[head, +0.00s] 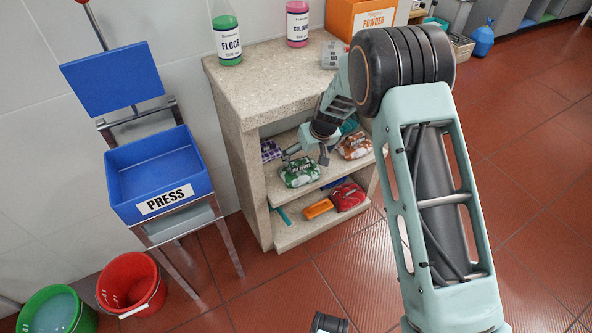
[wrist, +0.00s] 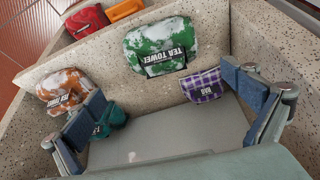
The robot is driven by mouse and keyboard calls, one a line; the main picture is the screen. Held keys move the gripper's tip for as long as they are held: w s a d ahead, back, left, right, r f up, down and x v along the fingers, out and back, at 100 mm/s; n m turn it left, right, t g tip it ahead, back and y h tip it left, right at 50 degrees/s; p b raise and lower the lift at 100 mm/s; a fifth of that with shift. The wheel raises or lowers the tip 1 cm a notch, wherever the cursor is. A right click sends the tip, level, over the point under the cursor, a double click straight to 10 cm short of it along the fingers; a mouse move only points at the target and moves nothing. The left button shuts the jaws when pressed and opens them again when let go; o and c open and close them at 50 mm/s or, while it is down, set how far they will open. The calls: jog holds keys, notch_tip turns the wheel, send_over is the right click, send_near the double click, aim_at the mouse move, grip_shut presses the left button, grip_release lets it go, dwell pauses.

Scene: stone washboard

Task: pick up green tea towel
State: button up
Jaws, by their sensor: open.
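The green tea towel (head: 299,172) is a folded green-and-white bundle with a dark "TEA TOWEL" label. It lies at the front edge of the middle shelf of the stone unit (head: 238,125). In the wrist view the green tea towel (wrist: 160,38) is at the top centre, beyond the fingertips. My gripper (head: 307,156) reaches into the shelf just above and behind the towel.
An orange-and-white towel (wrist: 64,90), a teal cloth (wrist: 111,120) and a purple checked bag (wrist: 203,87) lie near the fingers. Red (head: 347,195) and orange (head: 318,209) items sit on the lower shelf. The worktop and shelf walls hem the arm in.

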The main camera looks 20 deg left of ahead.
aim_at(301, 164)
jog(key=b+x, duration=0.1)
jog(key=x, duration=0.4)
jog(key=shift+a+f, duration=0.15)
jog(key=shift+f, duration=0.2)
jog(key=shift+a+b+x, duration=0.1)
jog(key=shift+b+x, duration=0.6)
jog(key=shift+x, duration=0.65)
jog(key=shift+a+b+x, duration=0.15)
jog(key=shift+b+x, duration=0.55)
jog(key=shift+x, duration=0.65)
jog(key=shift+r, duration=0.1)
jog(key=shift+c, duration=0.3)
jog(key=c, duration=0.9)
jog(key=shift+r, duration=0.1)
